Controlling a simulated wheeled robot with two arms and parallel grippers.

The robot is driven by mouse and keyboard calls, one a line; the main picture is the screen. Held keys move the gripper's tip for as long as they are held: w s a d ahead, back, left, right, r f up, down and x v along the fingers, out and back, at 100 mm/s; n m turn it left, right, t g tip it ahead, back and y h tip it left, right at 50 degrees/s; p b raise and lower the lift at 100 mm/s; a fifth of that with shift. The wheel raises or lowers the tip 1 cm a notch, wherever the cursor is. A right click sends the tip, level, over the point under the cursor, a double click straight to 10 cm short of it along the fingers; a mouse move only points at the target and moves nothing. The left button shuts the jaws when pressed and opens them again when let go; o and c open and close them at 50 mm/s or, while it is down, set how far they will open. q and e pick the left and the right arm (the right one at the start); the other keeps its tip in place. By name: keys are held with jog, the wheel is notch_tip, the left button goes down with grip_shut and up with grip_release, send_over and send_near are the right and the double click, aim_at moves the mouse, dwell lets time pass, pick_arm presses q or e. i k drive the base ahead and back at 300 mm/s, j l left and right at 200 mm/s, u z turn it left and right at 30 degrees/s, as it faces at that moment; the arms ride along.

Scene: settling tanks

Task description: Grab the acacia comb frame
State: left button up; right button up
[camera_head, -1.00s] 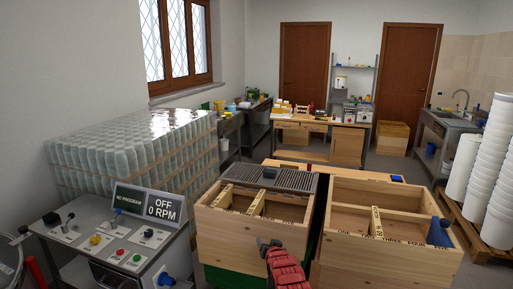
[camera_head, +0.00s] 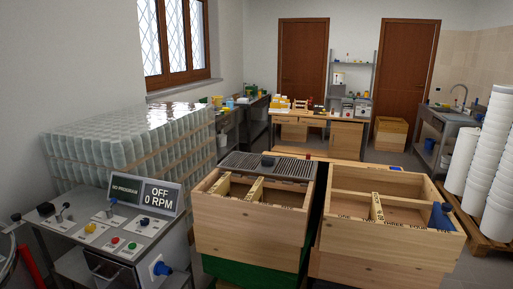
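Two open wooden hive boxes stand side by side at the centre right. The left box (camera_head: 248,225) holds light wooden comb frames: one comb frame (camera_head: 257,191) near its middle and another (camera_head: 223,185) by its left wall. The right box (camera_head: 390,240) holds one comb frame (camera_head: 377,207) left of its middle. Neither of my grippers is in view.
A control panel with an OFF 0 RPM display (camera_head: 158,196) stands at left before stacked glass jars (camera_head: 130,140). A blue object (camera_head: 441,216) sits at the right box's corner. White buckets (camera_head: 492,165) stand at far right. A wooden workbench (camera_head: 318,125) is behind.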

aim_at(376, 211)
jog(key=i+j+z, duration=0.1)
jog(key=z, duration=0.25)
jog(key=i+j+z, duration=0.2)
jog(key=z, duration=0.2)
jog(key=i+j+z, duration=0.15)
jog(key=z, duration=0.2)
